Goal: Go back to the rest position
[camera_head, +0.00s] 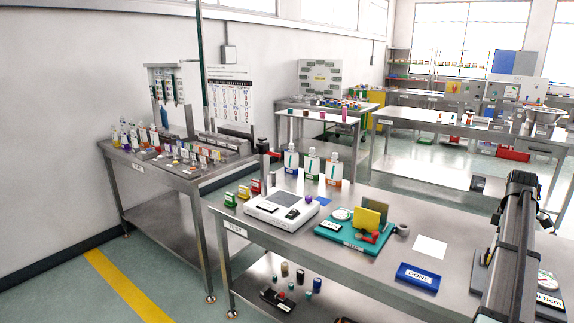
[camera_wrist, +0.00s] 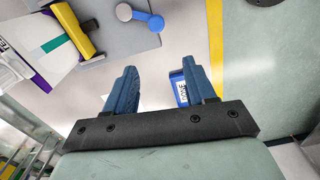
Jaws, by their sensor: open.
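My gripper (camera_wrist: 162,82) shows in the wrist view with its two blue fingers spread apart and nothing between them at the tips. A blue tray marked DONE (camera_wrist: 179,88) lies on the bench beyond, partly hidden by the right finger. In the head view my dark arm stands over the right part of the near steel bench (camera_head: 300,252); I cannot make out the fingertips there. The blue DONE tray (camera_head: 418,277) lies on the bench left of my arm, with its label facing up.
A teal tray (camera_head: 335,238) with a yellow block and a white scale (camera_head: 281,209) stand left on the bench. Several bottles (camera_head: 311,164) stand behind. A white sheet (camera_head: 430,247) lies flat near the DONE tray. The wrist view shows a grey mat (camera_wrist: 185,30) with a blue-and-white item.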

